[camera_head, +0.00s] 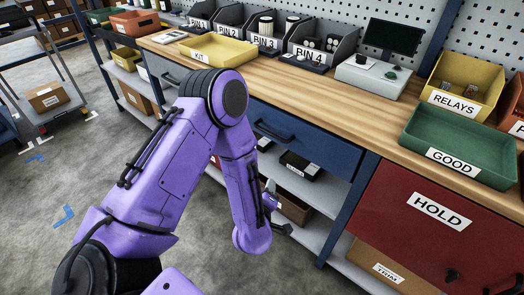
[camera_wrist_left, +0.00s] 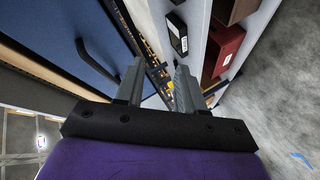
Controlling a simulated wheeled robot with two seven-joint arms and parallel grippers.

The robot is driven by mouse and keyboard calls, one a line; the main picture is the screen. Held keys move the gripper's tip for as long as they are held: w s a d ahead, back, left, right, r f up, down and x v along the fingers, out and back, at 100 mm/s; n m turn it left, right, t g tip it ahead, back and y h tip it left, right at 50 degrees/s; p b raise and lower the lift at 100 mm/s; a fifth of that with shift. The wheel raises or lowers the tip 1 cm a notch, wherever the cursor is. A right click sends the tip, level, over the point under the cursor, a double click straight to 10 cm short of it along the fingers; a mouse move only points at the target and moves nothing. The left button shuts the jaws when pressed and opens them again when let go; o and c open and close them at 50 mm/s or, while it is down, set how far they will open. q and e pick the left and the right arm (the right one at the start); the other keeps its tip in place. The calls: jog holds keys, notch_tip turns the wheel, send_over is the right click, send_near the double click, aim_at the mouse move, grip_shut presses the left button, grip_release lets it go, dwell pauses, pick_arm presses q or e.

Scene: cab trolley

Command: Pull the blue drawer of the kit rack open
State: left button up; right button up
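The blue drawer (camera_head: 315,147) sits under the wooden worktop, its front looking flush with the bench. Its black bar handle (camera_head: 272,131) is partly covered by my left arm. In the left wrist view the blue front (camera_wrist_left: 68,30) fills the upper left, with the handle (camera_wrist_left: 93,64) left of the fingers. My left gripper (camera_head: 280,215) is low in front of the bench, below the drawer handle. In the left wrist view its two grey fingers (camera_wrist_left: 160,82) stand apart with nothing seen held between them. They do not touch the handle. My right gripper is not seen.
The worktop (camera_head: 335,88) bears a yellow KIT tray (camera_head: 218,50), several bins and a green GOOD tray (camera_head: 450,160). A red HOLD front (camera_head: 415,235) stands right of the drawer. A lower shelf (camera_head: 312,190) holds boxes. Open floor (camera_head: 50,190) lies left.

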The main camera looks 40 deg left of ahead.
aim_at(267, 132)
pick_arm(q)
jog(key=w+a+r+n+y+b, duration=0.1)
jog(key=w+a+r+n+y, duration=0.1)
jog(key=w+a+n, duration=0.1)
jog(key=w+a+r+n+t+y+b, duration=0.1)
jog(key=w+a+r+n+y+b, duration=0.1)
jog(key=w+n, duration=0.3)
jog(key=w+a+r+n+y+b, duration=0.2)
jog(key=w+a+r+n+y, duration=0.1)
jog(key=w+a+r, duration=0.1)
jog(key=shift+w+a+r+n+t, duration=0.1)
jog(key=shift+w+r+n+t, duration=0.1)
jog(key=shift+w, duration=0.25)
jog(key=shift+w+a+r+n+t, duration=0.1)
jog(key=shift+w+n+t, duration=0.1)
jog(key=shift+w, duration=0.25)
jog(key=shift+w+a, duration=0.2)
jog(key=shift+w, duration=0.2)
grip_shut()
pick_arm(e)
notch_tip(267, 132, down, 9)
